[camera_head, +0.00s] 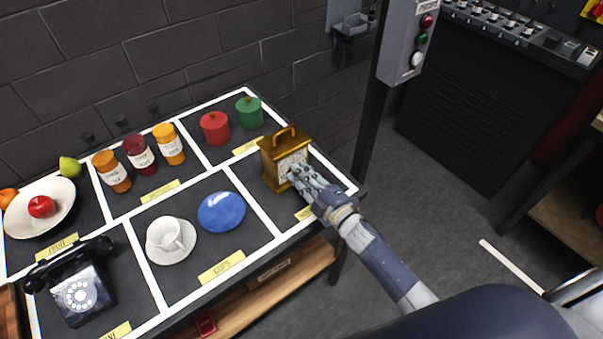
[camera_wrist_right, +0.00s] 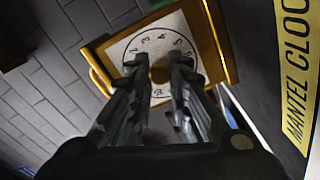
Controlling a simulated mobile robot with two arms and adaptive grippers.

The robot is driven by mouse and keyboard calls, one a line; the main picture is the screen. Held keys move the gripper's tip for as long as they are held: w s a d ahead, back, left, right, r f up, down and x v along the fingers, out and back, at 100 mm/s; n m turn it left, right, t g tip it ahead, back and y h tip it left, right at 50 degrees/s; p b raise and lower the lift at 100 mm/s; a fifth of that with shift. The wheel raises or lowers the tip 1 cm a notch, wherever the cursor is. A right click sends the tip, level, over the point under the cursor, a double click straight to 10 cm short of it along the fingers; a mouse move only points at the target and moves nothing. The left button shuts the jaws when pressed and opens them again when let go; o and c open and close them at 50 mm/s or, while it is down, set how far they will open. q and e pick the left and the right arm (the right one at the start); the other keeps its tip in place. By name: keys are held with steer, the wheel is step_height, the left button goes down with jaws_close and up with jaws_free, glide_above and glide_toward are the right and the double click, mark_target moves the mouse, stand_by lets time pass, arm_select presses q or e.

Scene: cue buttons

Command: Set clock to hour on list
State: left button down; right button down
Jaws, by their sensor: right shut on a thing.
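A gold mantel clock (camera_head: 276,166) with a top handle stands in the right end compartment of the table. In the right wrist view its white dial (camera_wrist_right: 138,46) shows black numerals, and a round brass knob (camera_wrist_right: 160,73) sits at the dial's middle. My right gripper (camera_head: 297,172) is at the clock's front face. In the right wrist view its fingers (camera_wrist_right: 160,80) are closed around the central knob. The fingers cover part of the dial, and I cannot read the hand's position. No list can be made out. My left gripper is not in view.
The sectioned table also holds a black telephone (camera_head: 84,295), a white cup (camera_head: 170,235), a blue plate (camera_head: 221,212), a fruit plate (camera_head: 60,208), jars (camera_head: 141,155) and red (camera_head: 215,129) and green canisters (camera_head: 249,112). A post with a button box (camera_head: 406,45) stands right of the clock.

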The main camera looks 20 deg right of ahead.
steer(key=shift+m, duration=0.6)
steer(key=c, duration=1.5)
jaws_free()
steer(key=shift+o, duration=0.2)
steer(key=v, duration=1.2)
steer(key=shift+m, duration=0.4)
